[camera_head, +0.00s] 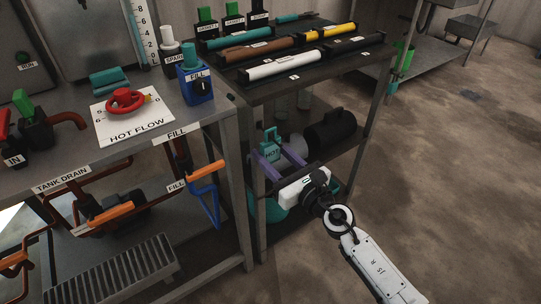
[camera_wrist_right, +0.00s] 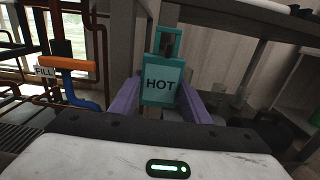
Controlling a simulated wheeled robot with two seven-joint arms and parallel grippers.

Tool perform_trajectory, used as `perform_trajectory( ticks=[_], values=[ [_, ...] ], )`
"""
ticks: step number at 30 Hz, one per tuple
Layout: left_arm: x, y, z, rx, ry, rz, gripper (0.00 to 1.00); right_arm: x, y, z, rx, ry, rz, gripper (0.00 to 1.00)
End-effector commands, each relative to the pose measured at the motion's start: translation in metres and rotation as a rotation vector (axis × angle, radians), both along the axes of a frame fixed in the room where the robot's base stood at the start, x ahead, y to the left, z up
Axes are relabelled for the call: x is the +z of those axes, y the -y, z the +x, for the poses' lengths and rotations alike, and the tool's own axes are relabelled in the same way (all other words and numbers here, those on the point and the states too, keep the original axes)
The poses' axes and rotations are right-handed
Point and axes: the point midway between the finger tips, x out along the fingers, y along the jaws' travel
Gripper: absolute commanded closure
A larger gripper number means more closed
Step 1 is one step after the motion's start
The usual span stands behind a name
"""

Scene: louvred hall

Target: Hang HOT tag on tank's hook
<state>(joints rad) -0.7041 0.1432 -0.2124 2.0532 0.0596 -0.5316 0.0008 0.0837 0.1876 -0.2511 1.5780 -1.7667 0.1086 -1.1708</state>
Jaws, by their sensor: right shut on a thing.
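The teal HOT tag (camera_head: 271,152) is upright between the two purple fingers of my right gripper (camera_head: 271,149), which is shut on it. In the right wrist view the tag (camera_wrist_right: 161,84) faces the camera with HOT readable, and a square loop rises from its top. The gripper holds it in front of the dark rack, below the top shelf. I cannot make out the tank's hook for certain in either view. My left gripper is not in view.
The dark rack (camera_head: 300,68) carries several coloured bars. Left of it, the metal bench (camera_head: 215,112) holds a red HOT FLOW valve (camera_head: 125,101) and a blue FILL container (camera_head: 197,86). An orange-handled FILL valve (camera_head: 205,173) juts out below. Open floor (camera_head: 440,180) lies right.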

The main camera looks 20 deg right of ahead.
Motion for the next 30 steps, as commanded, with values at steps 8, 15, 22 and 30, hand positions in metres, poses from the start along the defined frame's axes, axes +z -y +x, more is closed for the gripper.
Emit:
perform_trajectory(
  ticks=[8,15,22,30],
  values=[
    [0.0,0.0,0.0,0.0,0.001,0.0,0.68,0.0,0.001,-0.002,0.0,0.0,0.0,1.0],
    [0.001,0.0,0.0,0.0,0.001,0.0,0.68,0.0,0.002,-0.006,-0.001,0.001,0.0,1.0],
    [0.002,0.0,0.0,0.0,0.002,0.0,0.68,-0.001,0.009,-0.023,-0.001,-0.002,-0.001,1.0],
    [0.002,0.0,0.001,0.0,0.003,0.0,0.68,-0.002,0.02,-0.054,0.0,-0.002,-0.001,1.0]
  ],
)
